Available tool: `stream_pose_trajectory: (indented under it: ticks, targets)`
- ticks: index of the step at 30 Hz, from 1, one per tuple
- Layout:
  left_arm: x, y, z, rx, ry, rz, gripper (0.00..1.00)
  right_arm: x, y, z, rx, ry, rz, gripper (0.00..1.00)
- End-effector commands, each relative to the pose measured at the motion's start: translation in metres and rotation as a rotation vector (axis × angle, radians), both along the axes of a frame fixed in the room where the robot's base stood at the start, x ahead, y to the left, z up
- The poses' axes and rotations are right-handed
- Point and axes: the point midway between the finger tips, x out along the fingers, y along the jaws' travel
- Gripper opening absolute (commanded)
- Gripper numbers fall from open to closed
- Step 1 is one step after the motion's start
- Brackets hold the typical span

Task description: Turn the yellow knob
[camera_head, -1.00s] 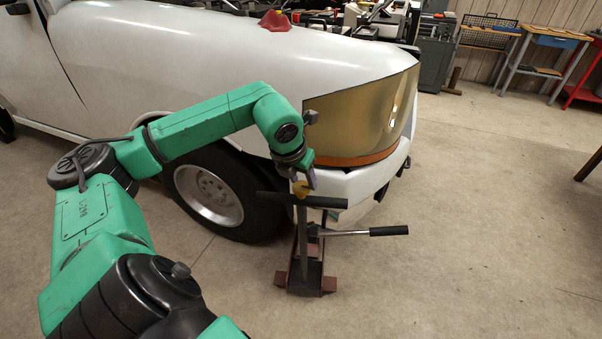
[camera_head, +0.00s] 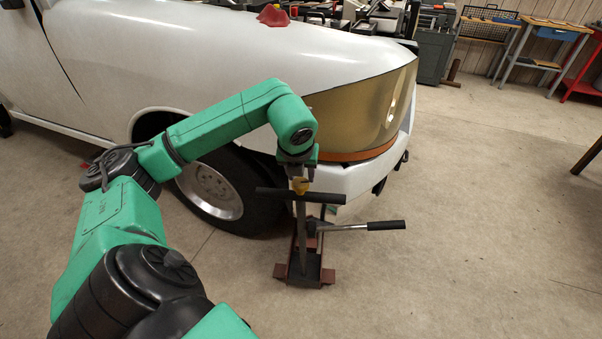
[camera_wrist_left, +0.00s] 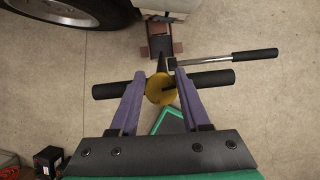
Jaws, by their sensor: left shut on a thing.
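The yellow knob (camera_head: 301,186) sits on top of the upright post of a floor jack (camera_head: 297,266), at the middle of its black crossbar handle (camera_head: 330,198). My left gripper (camera_head: 299,176) comes down over the knob from above. In the left wrist view, its two purple fingers (camera_wrist_left: 160,100) stand on either side of the round knob (camera_wrist_left: 160,88) and are shut on it. A dark mark shows on the knob's top. My right gripper is in neither view.
The white pickup (camera_head: 200,50) stands close behind the jack, with its front wheel (camera_head: 210,190) to the left. A second jack lever (camera_head: 385,225) sticks out to the right. Workbenches (camera_head: 540,45) stand at the back right.

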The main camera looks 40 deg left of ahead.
Motion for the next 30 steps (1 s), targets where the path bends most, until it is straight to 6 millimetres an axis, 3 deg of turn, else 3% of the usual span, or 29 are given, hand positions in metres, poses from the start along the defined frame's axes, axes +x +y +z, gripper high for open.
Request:
stream_pose_trajectory:
  ticks: [2, 3, 6, 16, 20, 30]
  targets:
    - [-0.005, -0.002, -0.008, -0.004, 0.026, -0.004, 0.0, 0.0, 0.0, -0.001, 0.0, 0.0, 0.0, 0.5]
    - [-0.005, -0.002, -0.009, -0.004, 0.026, -0.004, 0.54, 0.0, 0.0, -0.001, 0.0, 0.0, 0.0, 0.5]
    - [-0.004, -0.002, -0.007, -0.003, 0.023, -0.004, 0.84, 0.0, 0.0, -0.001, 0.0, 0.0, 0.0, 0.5]
    - [-0.003, -0.002, -0.002, -0.002, 0.012, -0.003, 0.84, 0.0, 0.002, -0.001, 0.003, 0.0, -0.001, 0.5]
    - [-0.007, -0.005, 0.013, -0.002, 0.008, -0.004, 0.84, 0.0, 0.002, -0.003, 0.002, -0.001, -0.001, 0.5]
    - [-0.038, -0.025, 0.104, -0.004, 0.008, -0.006, 0.84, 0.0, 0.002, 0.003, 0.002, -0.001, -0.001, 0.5]
